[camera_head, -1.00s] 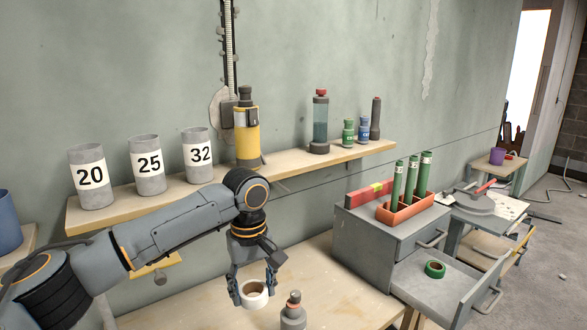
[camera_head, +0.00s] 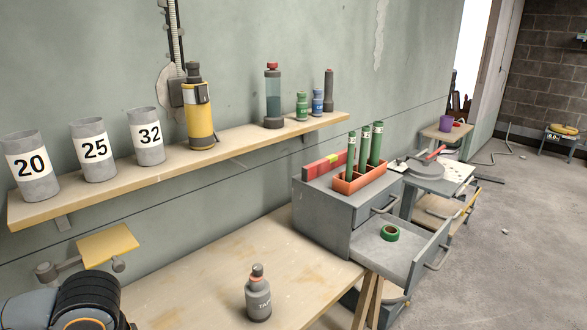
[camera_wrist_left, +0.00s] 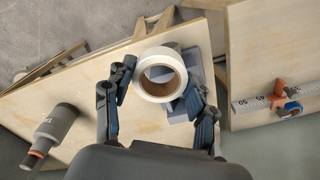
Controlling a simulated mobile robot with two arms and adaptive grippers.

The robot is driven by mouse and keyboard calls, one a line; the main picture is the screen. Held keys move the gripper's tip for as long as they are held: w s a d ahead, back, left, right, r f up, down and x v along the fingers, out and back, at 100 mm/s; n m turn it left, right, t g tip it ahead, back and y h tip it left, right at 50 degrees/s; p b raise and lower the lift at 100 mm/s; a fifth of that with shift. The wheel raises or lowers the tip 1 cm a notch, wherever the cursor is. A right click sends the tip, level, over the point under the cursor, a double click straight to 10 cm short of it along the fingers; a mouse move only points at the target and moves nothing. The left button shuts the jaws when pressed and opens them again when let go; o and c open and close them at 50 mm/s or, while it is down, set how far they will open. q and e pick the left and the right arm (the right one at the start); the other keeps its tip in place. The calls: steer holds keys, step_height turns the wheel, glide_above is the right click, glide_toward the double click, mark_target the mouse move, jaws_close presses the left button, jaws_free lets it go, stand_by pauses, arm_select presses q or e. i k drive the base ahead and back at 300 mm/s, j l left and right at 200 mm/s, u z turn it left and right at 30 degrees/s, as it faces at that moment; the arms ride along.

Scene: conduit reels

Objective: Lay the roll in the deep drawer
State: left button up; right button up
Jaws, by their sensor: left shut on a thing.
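In the left wrist view a white tape roll (camera_wrist_left: 141,76) with a brown core is held between the fingers of my left gripper (camera_wrist_left: 160,76), above a wooden surface. The head view shows only part of my left arm at the lower left; neither the gripper nor the roll is in it. A grey drawer cabinet (camera_head: 322,212) stands at the right end of the bench. Its lower drawer (camera_head: 372,250) is pulled open and holds a green roll (camera_head: 390,233). The drawer above it, with a handle (camera_head: 384,206), is shut. My right gripper is not in view.
A grey bottle (camera_head: 258,298) stands on the bench (camera_head: 190,295). An orange rack (camera_head: 362,180) with green tubes and a red box sit on the cabinet. A wall shelf (camera_head: 180,168) holds numbered cups, a yellow canister and several bottles. The bench between bottle and cabinet is clear.

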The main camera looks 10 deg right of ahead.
mark_target(391, 260)
steer(key=i+l+z, duration=0.25)
steer(key=z, duration=0.15)
steer(key=i+l+z, duration=0.6)
steer(key=z, duration=0.15)
